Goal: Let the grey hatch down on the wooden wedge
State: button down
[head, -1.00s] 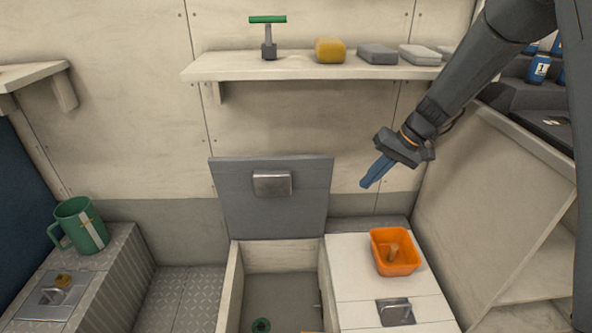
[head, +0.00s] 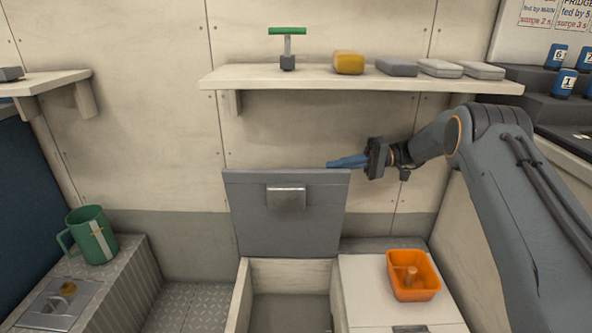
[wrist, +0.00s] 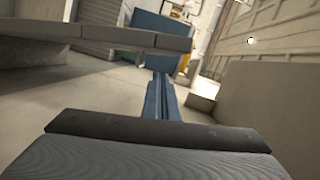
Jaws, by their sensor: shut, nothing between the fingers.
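The grey hatch (head: 250,215) stands open, nearly upright, at the back of an open locker, with a metal handle plate (head: 286,198) on its face. My gripper (head: 330,164) is shut and empty, its blue fingers pointing left, at the hatch's top edge near the right corner. I cannot tell whether they touch it. The shut fingers also show in the wrist view (wrist: 160,97). A small wooden piece (head: 411,275) is in the orange bin (head: 414,292); I cannot tell if it is the wedge. No other wooden wedge is in sight.
A shelf (head: 300,78) above the hatch holds a green-handled tool (head: 287,48), a yellow block (head: 348,63) and several grey blocks. A green mug (head: 92,236) stands on the left bench. The open locker (head: 290,312) is below the hatch.

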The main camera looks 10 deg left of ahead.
jog(key=r+x, duration=0.1)
jog(key=x, duration=0.9)
jog(key=shift+s+n, duration=0.3)
jog(key=shift+s+r+g, duration=0.1)
jog(key=shift+r+g, duration=0.05)
jog(key=shift+g, duration=0.25)
